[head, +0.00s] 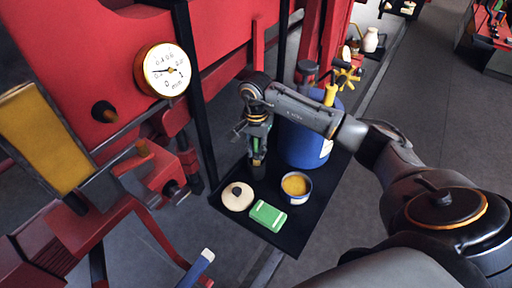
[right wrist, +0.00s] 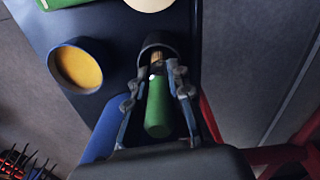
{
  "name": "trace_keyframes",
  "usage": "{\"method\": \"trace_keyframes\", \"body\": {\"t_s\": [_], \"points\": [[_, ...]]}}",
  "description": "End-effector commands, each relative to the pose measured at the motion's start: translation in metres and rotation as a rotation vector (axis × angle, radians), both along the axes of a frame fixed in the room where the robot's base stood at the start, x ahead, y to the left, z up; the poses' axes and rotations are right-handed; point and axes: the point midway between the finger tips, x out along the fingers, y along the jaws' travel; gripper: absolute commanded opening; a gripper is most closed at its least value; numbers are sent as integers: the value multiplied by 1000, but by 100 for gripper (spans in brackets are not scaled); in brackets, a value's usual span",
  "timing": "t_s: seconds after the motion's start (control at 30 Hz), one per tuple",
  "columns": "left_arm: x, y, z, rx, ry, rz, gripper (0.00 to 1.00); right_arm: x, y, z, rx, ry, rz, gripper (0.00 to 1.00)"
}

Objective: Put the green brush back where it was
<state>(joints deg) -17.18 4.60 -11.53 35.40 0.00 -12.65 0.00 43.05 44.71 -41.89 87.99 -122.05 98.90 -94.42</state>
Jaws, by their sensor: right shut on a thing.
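The green brush (right wrist: 158,108) is between the fingers of my right gripper (right wrist: 157,82) in the right wrist view, its green handle toward the camera. Its pale brown far end meets the mouth of a dark cup (right wrist: 158,40); how deep it sits is hidden. In the head view my right gripper (head: 257,143) points down over the dark cup (head: 257,169) on the black shelf (head: 287,238), shut on the brush. The brush is mostly covered by the fingers there. My left gripper is not in view.
A blue drum (head: 303,147) stands right beside the gripper. A tin of yellow stuff (head: 296,187), a round cream lid (head: 237,196) and a green and white block (head: 268,215) are in front of the cup. Red machinery with a gauge (head: 166,70) rises at left.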

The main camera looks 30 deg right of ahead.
Motion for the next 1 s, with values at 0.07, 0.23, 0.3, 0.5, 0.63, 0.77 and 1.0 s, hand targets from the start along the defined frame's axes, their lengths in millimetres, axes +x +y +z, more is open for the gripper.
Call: {"method": "trace_keyframes", "body": {"t_s": [0.07,0.23,0.3,0.5,0.63,0.77,1.0], "points": [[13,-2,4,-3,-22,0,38,0,0,-3,0,-2,0,0],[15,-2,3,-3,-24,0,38,0,0,-3,-1,-3,0,0],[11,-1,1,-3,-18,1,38,0,0,-5,-1,-3,0,22],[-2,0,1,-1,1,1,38,0,0,-4,0,-1,0,42],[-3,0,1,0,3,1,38,0,0,-4,0,-1,0,42],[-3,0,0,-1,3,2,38,1,0,-2,0,-4,0,42],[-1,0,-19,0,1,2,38,3,0,32,-1,-9,1,42]]}}
